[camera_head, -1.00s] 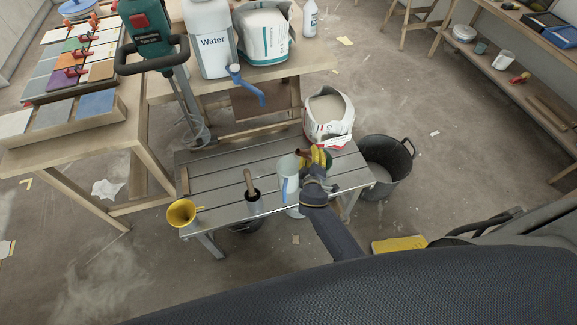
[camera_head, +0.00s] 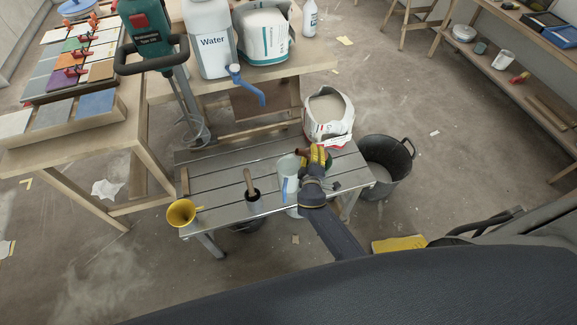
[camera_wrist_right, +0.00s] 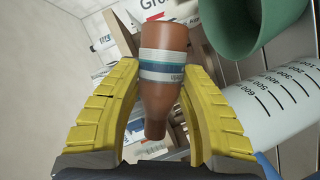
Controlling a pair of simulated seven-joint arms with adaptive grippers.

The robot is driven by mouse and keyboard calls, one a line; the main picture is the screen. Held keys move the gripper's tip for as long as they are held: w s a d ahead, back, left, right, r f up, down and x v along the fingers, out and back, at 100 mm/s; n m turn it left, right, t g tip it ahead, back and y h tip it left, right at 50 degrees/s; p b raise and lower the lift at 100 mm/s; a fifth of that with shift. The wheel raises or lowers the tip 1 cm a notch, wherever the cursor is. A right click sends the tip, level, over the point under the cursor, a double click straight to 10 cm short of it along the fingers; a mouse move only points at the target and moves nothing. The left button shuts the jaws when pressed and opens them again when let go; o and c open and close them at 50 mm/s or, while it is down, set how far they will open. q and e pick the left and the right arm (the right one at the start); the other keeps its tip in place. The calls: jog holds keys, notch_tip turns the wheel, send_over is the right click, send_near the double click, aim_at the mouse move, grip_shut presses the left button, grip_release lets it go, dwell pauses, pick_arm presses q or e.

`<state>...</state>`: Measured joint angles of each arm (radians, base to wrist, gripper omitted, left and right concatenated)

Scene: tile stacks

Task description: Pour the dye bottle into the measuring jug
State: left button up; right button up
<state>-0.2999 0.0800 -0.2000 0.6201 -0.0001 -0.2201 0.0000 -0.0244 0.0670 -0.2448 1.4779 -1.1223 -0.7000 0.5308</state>
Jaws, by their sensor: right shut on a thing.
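My right gripper (camera_wrist_right: 155,105) has yellow ribbed fingers and is shut around a brown dye bottle (camera_wrist_right: 165,85) with a white and blue label. The bottle's narrow end points down in the right wrist view. In the head view the right gripper (camera_head: 314,158) is beside the measuring jug (camera_head: 289,183), and the brown bottle (camera_head: 302,152) shows at the jug's top, tilted towards it. The translucent jug (camera_wrist_right: 272,108) with black graduations is right of the bottle in the wrist view. No stream of dye can be made out. My left gripper is not in view.
A green cup (camera_wrist_right: 250,25) is close behind the right fingers.

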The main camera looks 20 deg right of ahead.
jog(key=shift+d+f+n+h, duration=0.15)
jog(key=shift+n+h, duration=0.15)
jog(key=shift+n, duration=0.5)
dwell(0.4)
jog(key=shift+a+r+n+t+h, duration=0.3)
jog(key=shift+a+r+n+t, duration=0.2)
jog(key=shift+a+n, duration=0.2)
dwell(0.5)
jog(key=shift+r+n+h, duration=0.3)
jog(key=shift+r+n, duration=0.2)
jog(key=shift+n, duration=0.2)
dwell(0.4)
jog(key=shift+a+f+n+t+p, duration=0.2)
jog(key=shift+f+n+t+p, duration=0.15)
jog(key=shift+n, duration=0.45)
jog(key=shift+a+f+n+t+p, duration=0.2)
jog(key=shift+n+t+p, duration=0.2)
jog(key=shift+n, duration=0.4)
dwell(2.5)
jog(key=shift+r+h, duration=0.1)
jog(key=shift+h, duration=0.2)
